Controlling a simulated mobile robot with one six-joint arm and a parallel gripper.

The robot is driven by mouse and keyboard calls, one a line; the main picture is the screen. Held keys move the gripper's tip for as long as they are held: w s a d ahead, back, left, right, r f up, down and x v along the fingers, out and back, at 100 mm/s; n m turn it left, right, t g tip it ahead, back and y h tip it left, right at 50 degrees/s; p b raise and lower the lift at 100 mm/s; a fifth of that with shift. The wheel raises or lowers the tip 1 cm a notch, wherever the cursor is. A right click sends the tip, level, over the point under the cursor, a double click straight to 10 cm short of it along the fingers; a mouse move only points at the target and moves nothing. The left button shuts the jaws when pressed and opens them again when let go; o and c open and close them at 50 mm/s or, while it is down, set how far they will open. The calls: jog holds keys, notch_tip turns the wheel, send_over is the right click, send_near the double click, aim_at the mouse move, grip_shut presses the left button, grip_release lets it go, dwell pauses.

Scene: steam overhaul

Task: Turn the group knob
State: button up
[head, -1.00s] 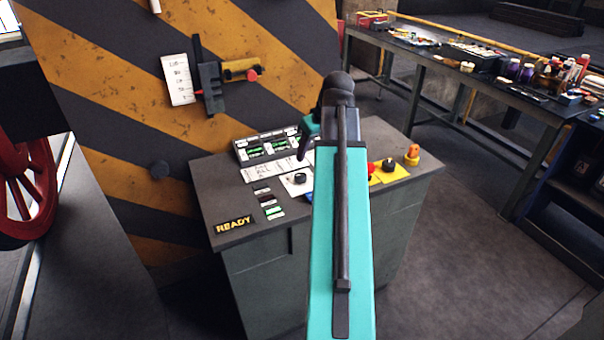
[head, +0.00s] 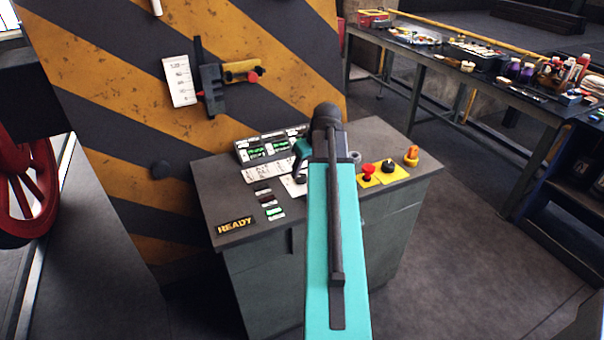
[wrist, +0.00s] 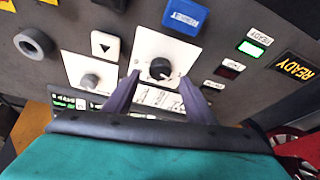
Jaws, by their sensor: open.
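In the wrist view, a round black knob (wrist: 160,68) on a white plate sits between the fingertips of my open gripper (wrist: 159,80). I cannot tell whether the fingers touch it. A second, grey knob (wrist: 90,81) on another white plate is to its left. I cannot read a label telling which is the group knob. In the head view, my gripper (head: 300,176) is low over the white plate (head: 291,189) on the grey console (head: 225,185), and hides the knob there.
A blue RESET button (wrist: 185,18) and an arrow button (wrist: 105,45) are close by. The console also carries a red button (head: 368,172), a black selector (head: 389,167) and an orange knob (head: 412,154). The striped wall (head: 120,100) rises behind. A cluttered workbench (head: 440,75) stands right.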

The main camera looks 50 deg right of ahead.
aim_at(301, 176)
jog(key=shift+p+x, duration=0.35)
jog(key=shift+x, duration=1.65)
